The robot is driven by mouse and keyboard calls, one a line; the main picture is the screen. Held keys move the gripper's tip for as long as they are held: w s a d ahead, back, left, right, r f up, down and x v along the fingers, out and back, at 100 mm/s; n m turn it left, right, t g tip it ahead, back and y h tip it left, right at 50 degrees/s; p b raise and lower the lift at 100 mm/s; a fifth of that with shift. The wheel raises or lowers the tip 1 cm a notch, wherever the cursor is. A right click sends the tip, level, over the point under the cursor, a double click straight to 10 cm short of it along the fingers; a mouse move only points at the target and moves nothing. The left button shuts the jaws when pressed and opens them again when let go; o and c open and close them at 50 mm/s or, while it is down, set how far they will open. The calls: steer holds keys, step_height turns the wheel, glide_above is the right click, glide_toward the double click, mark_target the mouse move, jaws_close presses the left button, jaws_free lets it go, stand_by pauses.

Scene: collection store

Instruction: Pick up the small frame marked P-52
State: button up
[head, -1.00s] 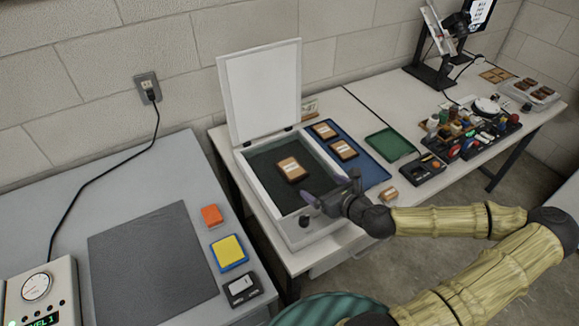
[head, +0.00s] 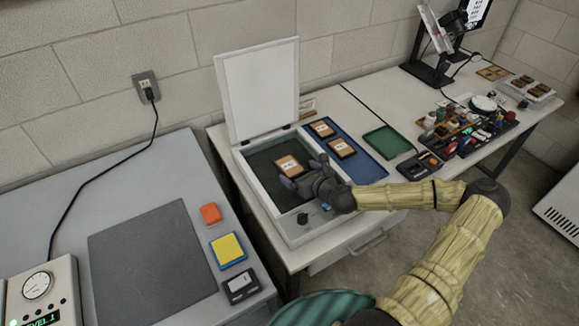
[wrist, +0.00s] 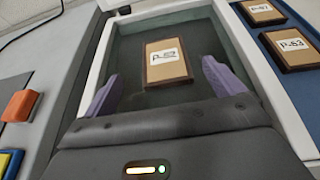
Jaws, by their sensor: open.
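The small frame marked P-52 (wrist: 167,62) is a brown block with a white label. It lies flat on the dark bed of an open white-lidded box (head: 242,185); the frame also shows in the head view (head: 289,166). My gripper (head: 300,175) is open and empty, over the near part of the bed. In the wrist view its two purple fingers (wrist: 160,85) stand apart on either side, nearer to me than the frame. The fingers do not touch it. In the head view my gripper hides part of the bed.
A blue tray (head: 366,170) right of the box holds two similar frames, one marked P-53 (wrist: 291,47). The box's raised lid (head: 258,88) stands at its back. A green tray (head: 387,141) and a cluttered rack lie further right.

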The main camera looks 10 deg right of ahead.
mark_target(290, 166)
steer(key=shift+w+f, duration=0.1)
steer(key=shift+w, duration=0.1)
steer(key=shift+w+a, duration=0.1)
steer(key=x, duration=0.5)
steer(key=shift+d+f+p, duration=0.25)
steer(key=shift+f+p, duration=0.1)
steer(key=shift+c, duration=0.2)
steer(key=c, duration=1.1)
